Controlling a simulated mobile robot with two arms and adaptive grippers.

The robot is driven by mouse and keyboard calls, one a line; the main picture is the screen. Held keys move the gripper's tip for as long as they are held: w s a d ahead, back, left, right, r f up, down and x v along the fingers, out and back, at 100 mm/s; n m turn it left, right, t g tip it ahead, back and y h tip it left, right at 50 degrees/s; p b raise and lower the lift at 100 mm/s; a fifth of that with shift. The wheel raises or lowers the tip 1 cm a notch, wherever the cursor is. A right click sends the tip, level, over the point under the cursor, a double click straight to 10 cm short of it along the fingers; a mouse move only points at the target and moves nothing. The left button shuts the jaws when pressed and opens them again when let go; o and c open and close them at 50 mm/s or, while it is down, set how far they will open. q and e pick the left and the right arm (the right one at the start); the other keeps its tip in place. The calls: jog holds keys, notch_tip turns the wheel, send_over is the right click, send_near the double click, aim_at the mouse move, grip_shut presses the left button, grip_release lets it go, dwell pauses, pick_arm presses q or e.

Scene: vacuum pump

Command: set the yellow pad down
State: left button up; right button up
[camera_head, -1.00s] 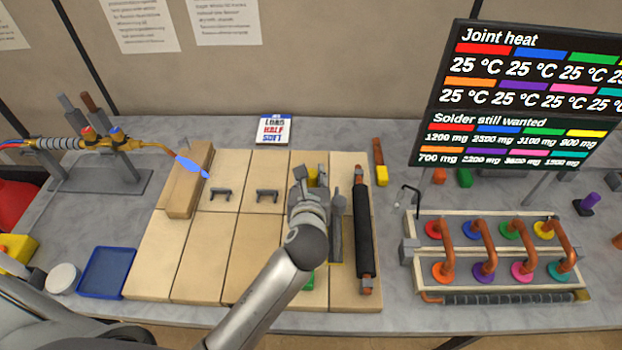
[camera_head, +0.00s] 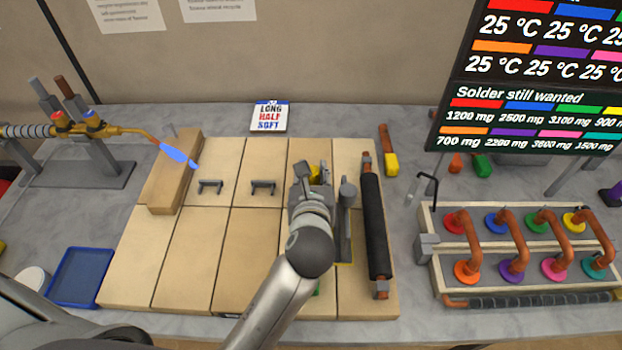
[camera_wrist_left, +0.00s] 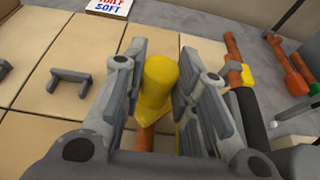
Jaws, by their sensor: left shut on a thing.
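My left gripper (camera_head: 312,180) is over the pale boards, near the right end of their far row. In the left wrist view its fingers (camera_wrist_left: 155,85) are closed around the yellow pad (camera_wrist_left: 158,85), which has a rounded top. A copper-coloured rod (camera_wrist_left: 145,138) shows just below the pad. In the head view only a bit of the yellow pad (camera_head: 314,172) shows beside the fingers. The pad's underside is hidden, so I cannot tell whether it touches the board. My right gripper is in neither view.
A grey long-handled tool (camera_head: 345,225) and a black-sleeved copper pipe (camera_head: 375,225) lie just right of the gripper. A copper stick with a yellow end (camera_head: 391,164) lies beyond them. Two grey staples (camera_head: 263,187) sit to the left. The pipe rack (camera_head: 430,275) stands at right.

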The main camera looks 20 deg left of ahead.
pick_arm(q)
jog(key=shift+s+d, duration=0.1)
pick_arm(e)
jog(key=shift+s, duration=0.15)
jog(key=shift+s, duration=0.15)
pick_arm(q)
jog(key=o, duration=1)
jog(key=shift+f, duration=0.1)
jog(key=shift+o, duration=0.2)
